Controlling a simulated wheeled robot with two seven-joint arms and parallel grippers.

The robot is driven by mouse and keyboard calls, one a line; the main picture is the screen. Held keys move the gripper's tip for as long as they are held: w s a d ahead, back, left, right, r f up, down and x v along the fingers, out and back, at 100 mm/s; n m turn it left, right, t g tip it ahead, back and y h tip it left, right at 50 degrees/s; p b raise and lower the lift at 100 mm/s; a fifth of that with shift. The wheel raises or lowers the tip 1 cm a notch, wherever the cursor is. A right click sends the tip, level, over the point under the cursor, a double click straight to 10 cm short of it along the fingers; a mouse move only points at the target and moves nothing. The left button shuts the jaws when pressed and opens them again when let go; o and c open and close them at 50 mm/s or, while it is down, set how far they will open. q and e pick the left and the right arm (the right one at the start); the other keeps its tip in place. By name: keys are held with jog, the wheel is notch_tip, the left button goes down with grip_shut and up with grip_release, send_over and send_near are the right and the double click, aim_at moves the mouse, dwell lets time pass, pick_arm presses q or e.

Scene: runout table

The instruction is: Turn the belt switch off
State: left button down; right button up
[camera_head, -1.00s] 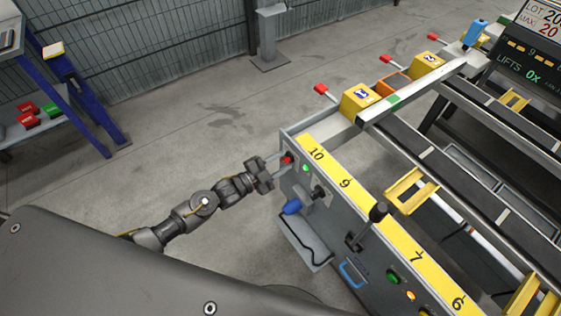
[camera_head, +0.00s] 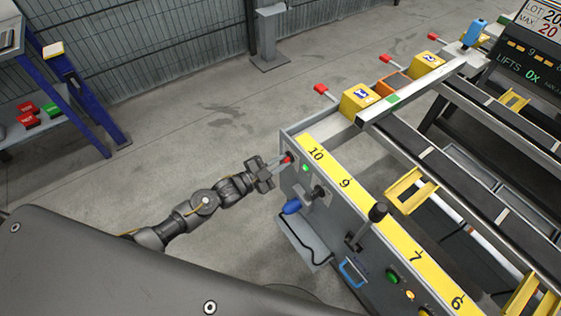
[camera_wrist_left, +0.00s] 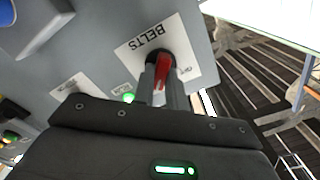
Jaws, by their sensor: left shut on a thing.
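The belt switch (camera_head: 288,158) is a small red lever on the grey control panel at the far end of the runout table. My right gripper is not in view.
Bare floor (camera_head: 190,130) lies to the left.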

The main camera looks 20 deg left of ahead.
pick_arm(q)
jog(key=shift+r+n+p, duration=0.1)
jog(key=shift+n+p, duration=0.25)
jog(key=shift+n, duration=0.85)
jog(key=shift+w+a+n+p, duration=0.1)
jog(key=shift+n+p, duration=1.05)
jog(key=shift+n, duration=2.55)
jog(key=shift+w+a+n+p, duration=0.1)
jog(key=shift+n+p, duration=1.05)
jog(key=shift+n, duration=2.55)
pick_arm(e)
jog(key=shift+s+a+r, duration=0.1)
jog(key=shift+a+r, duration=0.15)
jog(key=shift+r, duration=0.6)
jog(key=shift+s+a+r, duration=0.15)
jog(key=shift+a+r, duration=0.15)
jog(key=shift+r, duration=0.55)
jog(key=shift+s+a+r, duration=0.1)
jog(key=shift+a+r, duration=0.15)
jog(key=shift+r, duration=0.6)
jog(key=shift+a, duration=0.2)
pick_arm(q)
jog(key=c, duration=1.4)
grip_release()
jog(key=shift+c, duration=0.2)
